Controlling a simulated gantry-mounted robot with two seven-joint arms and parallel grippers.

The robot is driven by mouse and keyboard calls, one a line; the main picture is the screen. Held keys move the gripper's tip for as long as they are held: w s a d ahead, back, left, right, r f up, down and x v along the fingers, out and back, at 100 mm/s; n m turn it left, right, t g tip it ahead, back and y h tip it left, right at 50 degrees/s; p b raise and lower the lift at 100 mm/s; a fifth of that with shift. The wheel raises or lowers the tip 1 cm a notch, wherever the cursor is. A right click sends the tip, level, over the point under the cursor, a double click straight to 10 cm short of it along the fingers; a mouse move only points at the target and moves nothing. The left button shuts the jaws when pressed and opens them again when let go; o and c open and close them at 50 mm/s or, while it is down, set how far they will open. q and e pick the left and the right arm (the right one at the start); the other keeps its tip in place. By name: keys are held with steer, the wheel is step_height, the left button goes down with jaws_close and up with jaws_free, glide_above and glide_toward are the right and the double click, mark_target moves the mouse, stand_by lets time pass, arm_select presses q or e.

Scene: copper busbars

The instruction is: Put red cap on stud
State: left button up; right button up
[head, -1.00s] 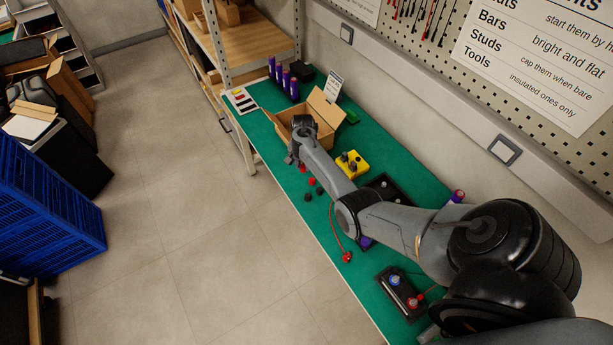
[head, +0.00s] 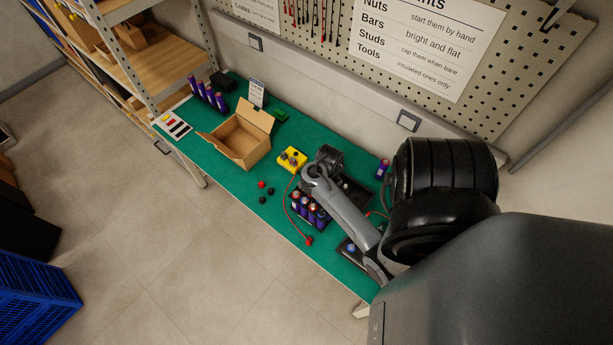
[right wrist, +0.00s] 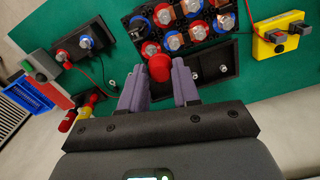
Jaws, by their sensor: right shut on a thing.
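In the right wrist view, my right gripper (right wrist: 158,84) is shut on a red cap (right wrist: 158,68), which sits between the purple fingertips. Just right of the fingers, a small silver stud (right wrist: 195,72) stands on a black tray (right wrist: 226,60). The cap is apart from this stud in the picture; its height above the tray is unclear. In the head view, my right arm reaches over the bench and its gripper is hidden below the wrist. Another red cap (head: 262,184) lies on the green mat beside black caps (head: 271,191). My left gripper is out of view.
A block of cells with copper bars (right wrist: 175,25) lies just beyond the fingers. A yellow block (right wrist: 282,35) is at right, and a black terminal tray (right wrist: 75,45) at left. An open cardboard box (head: 242,138) stands on the bench. A red lead (head: 291,210) crosses the mat.

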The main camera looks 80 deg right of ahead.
steer(key=shift+s+a, duration=0.2)
steer(key=shift+s, duration=0.8)
step_height(320, 180, down, 4)
steer(key=b, duration=0.4)
steer(key=shift+r, duration=0.25)
steer(key=shift+p, duration=0.3)
steer(key=shift+f, duration=0.25)
